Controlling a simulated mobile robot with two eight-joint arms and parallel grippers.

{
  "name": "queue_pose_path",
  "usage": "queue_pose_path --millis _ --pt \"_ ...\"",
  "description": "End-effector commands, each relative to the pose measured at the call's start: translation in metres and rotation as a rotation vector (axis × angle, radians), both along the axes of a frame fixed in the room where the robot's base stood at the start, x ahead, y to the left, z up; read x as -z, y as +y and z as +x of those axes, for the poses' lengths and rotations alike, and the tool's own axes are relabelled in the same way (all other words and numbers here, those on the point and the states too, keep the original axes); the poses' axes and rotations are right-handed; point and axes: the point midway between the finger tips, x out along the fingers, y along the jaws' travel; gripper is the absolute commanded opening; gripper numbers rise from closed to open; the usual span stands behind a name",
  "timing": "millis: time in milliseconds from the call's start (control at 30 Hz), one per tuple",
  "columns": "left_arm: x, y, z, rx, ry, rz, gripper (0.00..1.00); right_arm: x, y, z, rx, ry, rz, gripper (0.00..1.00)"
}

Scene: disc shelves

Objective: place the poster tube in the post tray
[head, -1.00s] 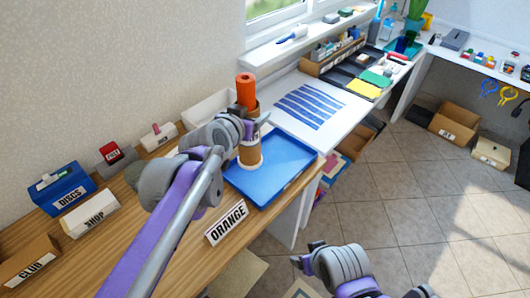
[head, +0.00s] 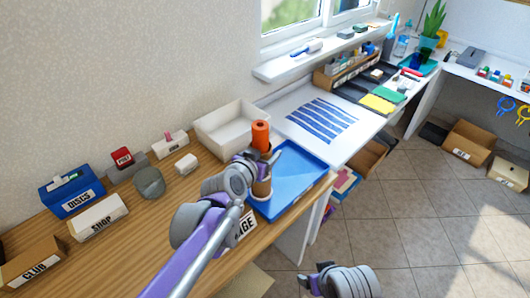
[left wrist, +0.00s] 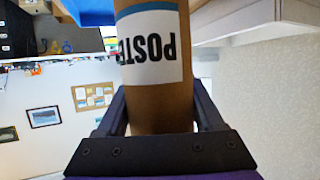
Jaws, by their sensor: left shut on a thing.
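The poster tube (head: 263,187) is brown cardboard with an orange upper end and stands upright in the head view. My left gripper (head: 267,158) is shut on it. In the left wrist view the tube (left wrist: 160,105) sits between the fingers, with a white label and blue band. Its lower end is at the left part of a blue tray (head: 302,160); I cannot tell whether it touches the tray floor. No readable label marks this as the post tray; a card ending in "NGE" stands in front. My right gripper (head: 308,282) is low over the floor, its jaws unclear.
An empty-looking white bin (head: 225,128) stands behind the tube. On the wooden table's left are a grey cup (head: 149,181), a blue DISCS box (head: 70,190), a SHOP box (head: 98,218) and a CLUB box (head: 32,262). A striped blue sheet (head: 322,119) lies beyond the tray.

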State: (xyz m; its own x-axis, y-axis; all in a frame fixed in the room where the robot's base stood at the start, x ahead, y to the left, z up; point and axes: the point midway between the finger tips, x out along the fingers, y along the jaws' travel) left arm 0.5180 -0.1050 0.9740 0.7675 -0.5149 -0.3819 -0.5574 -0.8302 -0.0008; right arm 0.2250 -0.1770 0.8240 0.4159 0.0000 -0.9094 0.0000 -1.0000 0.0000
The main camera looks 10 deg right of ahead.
Motion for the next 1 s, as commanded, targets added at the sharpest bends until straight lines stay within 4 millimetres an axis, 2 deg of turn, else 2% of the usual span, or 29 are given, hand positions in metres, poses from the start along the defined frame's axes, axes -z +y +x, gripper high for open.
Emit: queue_pose_path --millis 133,167,300,667,833,1000 --pt "0.003 0.000 0.000 0.000 0.000 0.000 0.00 0.002 0.000 0.000 0.000 0.001 0.000 0.78" --pt "0.003 0.000 0.000 0.000 0.000 0.000 0.72 0.002 0.000 0.000 0.000 0.001 0.000 0.78" --pt "0.002 0.000 0.000 0.000 0.000 0.000 0.98 0.001 0.000 0.000 0.000 0.000 0.000 0.78" --pt "-0.002 0.000 0.000 0.000 -0.001 0.001 0.99 -0.001 0.000 0.000 0.000 0.000 0.000 0.78" --pt "-0.009 0.011 -0.016 -0.001 -0.001 0.001 0.99 -0.003 0.000 0.000 0.000 -0.001 0.000 0.78" --pt "-0.023 0.029 -0.043 -0.001 -0.001 0.001 0.99 -0.007 0.000 0.000 0.000 -0.002 0.000 0.78"
